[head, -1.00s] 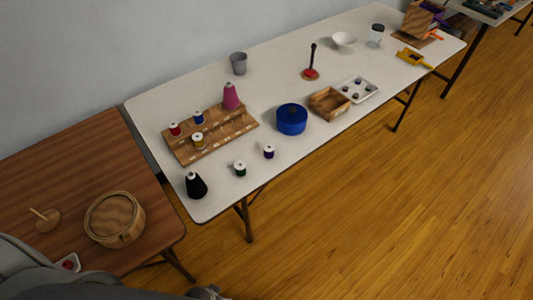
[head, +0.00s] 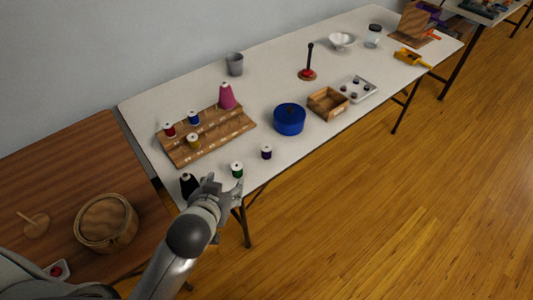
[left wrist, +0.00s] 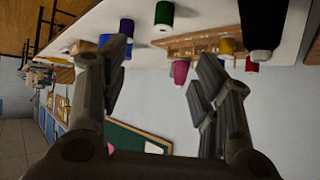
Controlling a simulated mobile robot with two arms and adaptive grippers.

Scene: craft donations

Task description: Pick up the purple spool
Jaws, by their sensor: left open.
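The purple spool (head: 266,153), small with a white top, stands upright near the front edge of the white table (head: 215,100). The green spool (head: 237,170) stands between the gripper and the purple spool. My right gripper is not in view.
A black cone (head: 188,183) stands close to my left gripper, partly hidden by it. A wooden rack (head: 215,138) with spools and a pink cone (head: 227,96) is behind. A blue round tin (head: 289,119) and a wooden tray (head: 328,103) stand to the right.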

